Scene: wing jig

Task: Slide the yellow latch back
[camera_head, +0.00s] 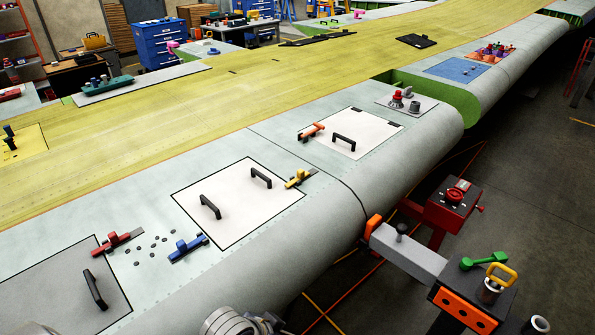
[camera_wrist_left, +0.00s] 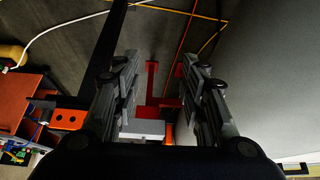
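The yellow latch (camera_head: 298,179) sits on the grey wing skin at the right corner of a white panel (camera_head: 235,208) with two black handles. Its bar lies along the panel's edge there. My left gripper shows in the left wrist view (camera_wrist_left: 165,88), with its two fingers wide apart and nothing between them. It points down past the wing's edge toward the floor, away from the latch. The latch is not seen in the left wrist view. Part of my own arm shows at the bottom of the head view. My right gripper is not in view.
A blue latch (camera_head: 188,248) and a red latch (camera_head: 117,242) sit left of the panel. An orange latch (camera_head: 312,131) is on a farther panel. A red stand (camera_head: 452,205) and a tool bench with an orange plate (camera_head: 463,308) stand beside the wing's edge.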

